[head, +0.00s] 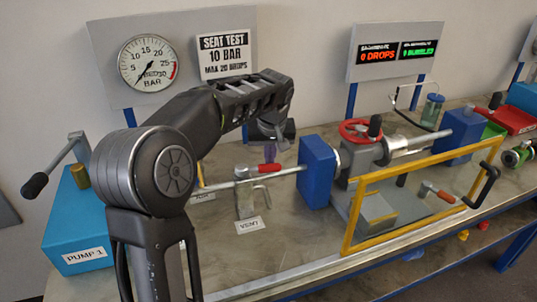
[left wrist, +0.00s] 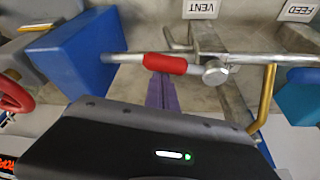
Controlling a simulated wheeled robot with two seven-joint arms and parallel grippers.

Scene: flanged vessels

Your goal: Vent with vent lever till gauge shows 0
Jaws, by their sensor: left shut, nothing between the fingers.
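The vent lever, with a red handle (head: 268,168), lies roughly along the pipe above the VENT label (head: 249,226). In the left wrist view the red handle (left wrist: 165,64) extends left from its round pivot, and the VENT label (left wrist: 200,9) shows beyond. My left gripper (head: 270,154) is shut and empty, its purple fingers just behind the handle. The fingers (left wrist: 162,93) also show beside the handle in the left wrist view; I cannot tell whether they touch it. The gauge (head: 147,63) has its needle toward the lower left, near the scale's low end. My right gripper is not in view.
A blue block (head: 318,172) stands right of the lever, with a red handwheel (head: 360,130) and yellow guard frame (head: 348,222) beyond. The PUMP 1 box (head: 75,225) is at the left. The bench front below the VENT label is clear.

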